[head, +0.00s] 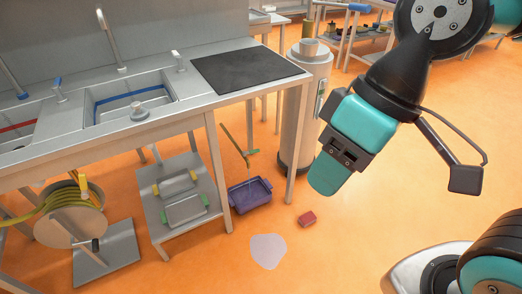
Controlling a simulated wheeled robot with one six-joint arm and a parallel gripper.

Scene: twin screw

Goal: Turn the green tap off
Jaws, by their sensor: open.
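I cannot make out a tap that is clearly green. A plain grey fitting (178,60) stands right of the blue-lined sink (130,98). A green piece (250,153) shows on a thin stick behind the purple tray. My gripper (328,176), teal and dark, hangs at the right of the picture, pointing down and left. It is open, with nothing seen in it, and is apart from the counter and its fittings.
The steel counter (190,98) has a black plate (245,68) at its right end. A grey cylinder (300,110) stands between the counter and my gripper. A purple tray (250,196) and a red block (307,219) lie on the floor.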

